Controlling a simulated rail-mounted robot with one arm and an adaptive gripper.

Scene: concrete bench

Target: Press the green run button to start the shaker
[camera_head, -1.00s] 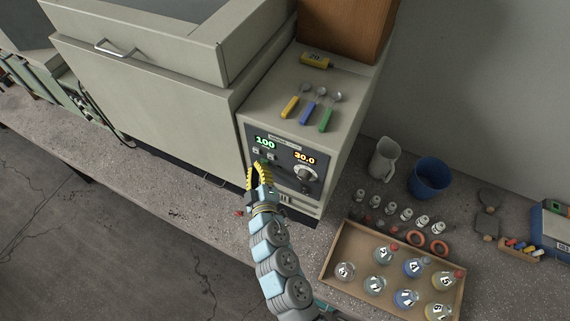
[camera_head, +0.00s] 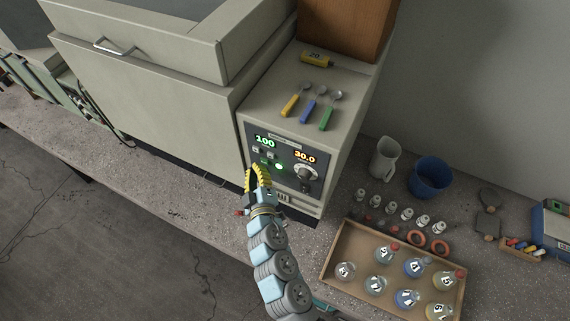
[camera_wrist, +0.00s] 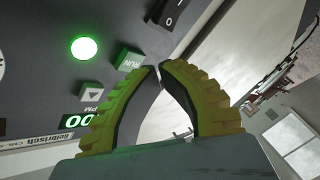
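The displays read 100 (camera_head: 265,141) and 30.0 (camera_head: 304,156). My gripper (camera_wrist: 157,70) has yellow ribbed fingers, with tips together and nothing held between them. In the head view, my gripper (camera_head: 256,169) is before the panel's left side.
A knob (camera_head: 305,173) is at the panel's right. Spoons (camera_head: 313,106) lie on the housing. A tray (camera_head: 327,268) of flasks stands right of my arm. The bench front left of my gripper is mostly clear.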

